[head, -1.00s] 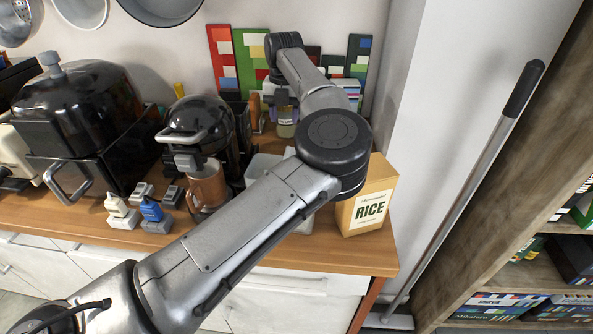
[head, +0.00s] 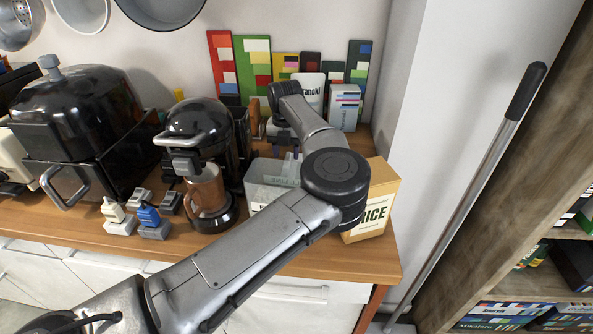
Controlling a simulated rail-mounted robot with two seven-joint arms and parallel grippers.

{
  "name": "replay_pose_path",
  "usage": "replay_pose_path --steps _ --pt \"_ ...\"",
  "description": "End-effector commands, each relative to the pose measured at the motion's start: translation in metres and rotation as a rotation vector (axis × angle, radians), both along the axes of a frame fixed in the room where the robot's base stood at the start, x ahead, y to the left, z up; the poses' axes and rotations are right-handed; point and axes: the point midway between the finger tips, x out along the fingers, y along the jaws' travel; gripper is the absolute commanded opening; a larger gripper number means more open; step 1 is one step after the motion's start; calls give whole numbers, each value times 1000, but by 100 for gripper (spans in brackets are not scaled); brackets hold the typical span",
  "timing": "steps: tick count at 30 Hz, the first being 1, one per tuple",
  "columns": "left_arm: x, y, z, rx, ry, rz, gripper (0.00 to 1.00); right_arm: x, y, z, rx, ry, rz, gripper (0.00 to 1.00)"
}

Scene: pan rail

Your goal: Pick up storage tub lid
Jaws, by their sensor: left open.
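A pale translucent storage tub (head: 262,172) stands on the wooden counter, left of the rice box. Whitish shapes show inside it, but I cannot make out a separate lid. My left arm crosses in front of the tub and hides its right part. My left gripper (head: 291,153) is small and partly hidden behind the arm; it is open, at the tub's back right side. I cannot tell whether it touches anything. My right gripper is out of view.
A rice box (head: 372,217) stands at the counter's right end, partly behind my elbow. A coffee machine with a brown mug (head: 207,190) stands left of the tub. Books and boards (head: 254,66) lean on the wall behind. A black oven (head: 80,110) fills the left.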

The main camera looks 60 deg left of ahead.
Motion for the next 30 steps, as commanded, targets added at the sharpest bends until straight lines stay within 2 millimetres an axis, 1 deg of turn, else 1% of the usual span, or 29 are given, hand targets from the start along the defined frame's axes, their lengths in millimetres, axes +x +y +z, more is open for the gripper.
replay_pose_path --steps 1,3,6,9,14,27,29,30 --pt "0 1 -9 -1 2 0 47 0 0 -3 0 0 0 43" --pt "1 1 -19 -1 3 -1 47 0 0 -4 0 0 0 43" --pt "1 1 -29 1 1 0 47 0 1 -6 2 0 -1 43" --pt "1 1 -32 0 0 0 47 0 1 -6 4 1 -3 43" --pt "1 1 -32 0 0 0 47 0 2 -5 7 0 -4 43" --pt "1 1 -31 1 1 -1 5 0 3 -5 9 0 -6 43" --pt "1 1 -31 1 1 -1 0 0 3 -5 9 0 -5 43" --pt "1 1 -31 1 1 -1 0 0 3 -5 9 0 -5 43"
